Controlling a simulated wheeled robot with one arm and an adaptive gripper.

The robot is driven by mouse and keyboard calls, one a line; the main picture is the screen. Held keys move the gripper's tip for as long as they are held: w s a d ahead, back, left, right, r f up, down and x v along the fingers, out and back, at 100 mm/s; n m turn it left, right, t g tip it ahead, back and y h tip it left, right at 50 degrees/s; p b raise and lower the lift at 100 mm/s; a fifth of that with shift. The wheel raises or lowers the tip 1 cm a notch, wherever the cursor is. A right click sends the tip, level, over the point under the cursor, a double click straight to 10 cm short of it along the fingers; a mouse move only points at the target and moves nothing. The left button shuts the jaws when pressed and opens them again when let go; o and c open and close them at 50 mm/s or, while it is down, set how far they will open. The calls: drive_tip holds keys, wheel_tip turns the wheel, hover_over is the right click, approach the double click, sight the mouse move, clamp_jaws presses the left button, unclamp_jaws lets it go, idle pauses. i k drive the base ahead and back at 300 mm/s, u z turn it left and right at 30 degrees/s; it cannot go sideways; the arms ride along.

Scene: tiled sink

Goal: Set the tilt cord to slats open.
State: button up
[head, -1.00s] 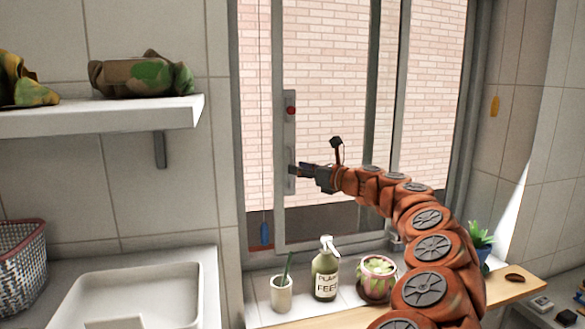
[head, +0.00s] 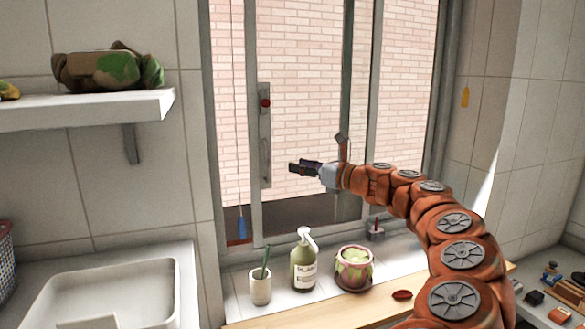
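A thin cord (head: 238,120) hangs down the left side of the window and ends in a blue tassel (head: 241,228) near the sill. A yellow-orange tag or pull (head: 465,97) hangs by the right-hand tiled wall; I cannot tell which of the two is the tilt cord. No slats show in this view. My gripper (head: 293,168) points left in front of the glass, at the height of the window handle and to its right in the picture. It appears empty and is apart from both pulls. Its finger opening is too small to judge.
The window handle (head: 265,150) has a red button. On the sill stand a cup with a brush (head: 260,288), a pump bottle (head: 303,265) and a potted plant (head: 353,270). A shelf (head: 90,112) and sink (head: 100,300) are at left. Small items lie at lower right.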

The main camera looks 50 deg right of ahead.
sight(464, 104)
drive_tip(key=k, duration=1)
